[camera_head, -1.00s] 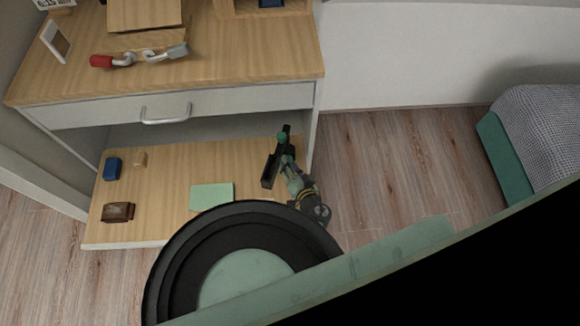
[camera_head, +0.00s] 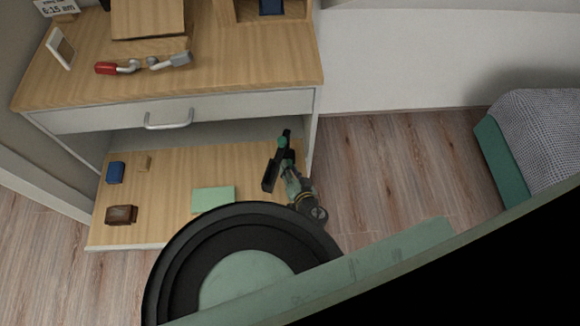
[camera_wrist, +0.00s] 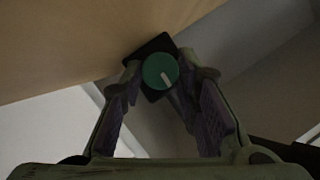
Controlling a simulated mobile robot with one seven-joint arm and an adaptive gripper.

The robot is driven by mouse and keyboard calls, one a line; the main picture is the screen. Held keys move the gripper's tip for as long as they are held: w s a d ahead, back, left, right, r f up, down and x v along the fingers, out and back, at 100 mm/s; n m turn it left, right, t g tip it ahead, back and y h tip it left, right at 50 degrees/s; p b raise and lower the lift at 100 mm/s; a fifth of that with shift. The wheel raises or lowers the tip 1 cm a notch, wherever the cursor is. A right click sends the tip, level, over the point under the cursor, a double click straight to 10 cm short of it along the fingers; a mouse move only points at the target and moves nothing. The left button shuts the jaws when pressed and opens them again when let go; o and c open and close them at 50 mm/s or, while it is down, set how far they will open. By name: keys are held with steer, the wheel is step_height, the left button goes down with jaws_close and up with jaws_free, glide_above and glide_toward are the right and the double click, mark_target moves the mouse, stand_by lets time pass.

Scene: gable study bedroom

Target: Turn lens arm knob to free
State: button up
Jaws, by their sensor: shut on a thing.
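The lens arm knob (camera_wrist: 155,66) is a round green knob with a white line, seen in the wrist view between my fingertips. Its white line points down and slightly right. It sits on a dark plate or bar end. In the head view the small green knob (camera_head: 282,141) is on an upright black bar (camera_head: 270,175) at the right end of the lower shelf. My gripper (camera_wrist: 165,76) is shut on the knob, one finger on each side. In the head view my gripper (camera_head: 291,160) is small and its fingertips are hard to make out.
The drawer (camera_head: 230,107) is above. A bed (camera_head: 535,140) stands right, with open floor (camera_head: 390,170) between.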

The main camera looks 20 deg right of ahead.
stand_by(0.3)
steer(key=o, duration=0.9)
steer(key=shift+c, duration=0.2)
steer(key=shift+f+b, duration=0.1)
steer(key=shift+b, duration=0.25)
